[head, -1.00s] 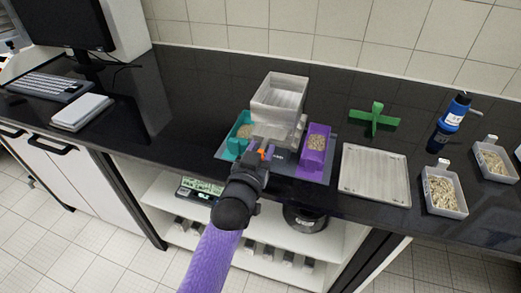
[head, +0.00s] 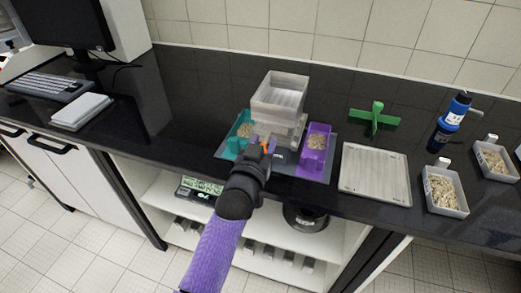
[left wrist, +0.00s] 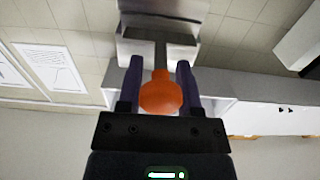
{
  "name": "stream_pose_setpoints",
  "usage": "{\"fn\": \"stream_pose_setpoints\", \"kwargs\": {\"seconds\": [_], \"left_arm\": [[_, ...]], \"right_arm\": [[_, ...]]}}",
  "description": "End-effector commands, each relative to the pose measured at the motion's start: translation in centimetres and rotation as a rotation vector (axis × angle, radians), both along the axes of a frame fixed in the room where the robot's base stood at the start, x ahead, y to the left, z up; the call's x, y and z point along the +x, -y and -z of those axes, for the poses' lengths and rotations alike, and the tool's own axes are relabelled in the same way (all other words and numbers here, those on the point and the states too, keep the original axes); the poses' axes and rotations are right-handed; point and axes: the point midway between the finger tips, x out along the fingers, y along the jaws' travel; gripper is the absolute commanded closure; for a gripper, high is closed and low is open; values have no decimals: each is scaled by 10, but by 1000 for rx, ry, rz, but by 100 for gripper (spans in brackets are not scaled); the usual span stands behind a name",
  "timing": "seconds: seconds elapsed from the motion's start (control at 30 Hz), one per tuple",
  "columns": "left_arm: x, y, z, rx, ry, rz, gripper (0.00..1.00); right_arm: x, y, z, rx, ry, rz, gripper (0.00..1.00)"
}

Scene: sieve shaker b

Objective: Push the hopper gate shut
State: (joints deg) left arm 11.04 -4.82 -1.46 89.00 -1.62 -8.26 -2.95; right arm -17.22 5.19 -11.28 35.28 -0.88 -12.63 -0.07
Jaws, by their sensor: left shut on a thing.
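The hopper (head: 279,96) is a pale, translucent open-topped box on a stand in the middle of the counter. The gate's orange knob (left wrist: 161,96) sits on a narrow grey stem (left wrist: 161,57) that runs to the metallic hopper body (left wrist: 160,22). My left gripper (left wrist: 159,68) has its fingers on both sides of the knob and is shut on it. In the head view, the left gripper (head: 262,150) is at the hopper's front, with a bit of orange showing. How far the gate sits in is hard to see. My right gripper is not in view.
A teal bin (head: 233,146) stands left of the hopper and a purple bin (head: 314,161) right of it, both holding grainy material. A pale tray (head: 375,174), a green cross-shaped piece (head: 374,121) and a blue bottle (head: 448,122) are further right.

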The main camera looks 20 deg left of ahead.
Motion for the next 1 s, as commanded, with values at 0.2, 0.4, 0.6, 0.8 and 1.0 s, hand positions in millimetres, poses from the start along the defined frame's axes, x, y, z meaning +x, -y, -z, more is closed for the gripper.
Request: {"fn": "stream_pose_setpoints", "kwargs": {"seconds": [0.2, 0.4, 0.6, 0.8, 1.0], "left_arm": [[33, 1, 2, 0, 0, 0, 100], [37, 1, 0, 0, 1, 0, 100], [36, 1, -1, 0, 2, 0, 38], [36, 1, -1, 0, 2, 0, 20], [32, 1, -1, 0, 0, 0, 20]], "right_arm": [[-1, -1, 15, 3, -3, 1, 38], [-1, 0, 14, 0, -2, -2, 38], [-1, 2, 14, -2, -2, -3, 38], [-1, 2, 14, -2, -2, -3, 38], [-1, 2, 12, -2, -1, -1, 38]]}}
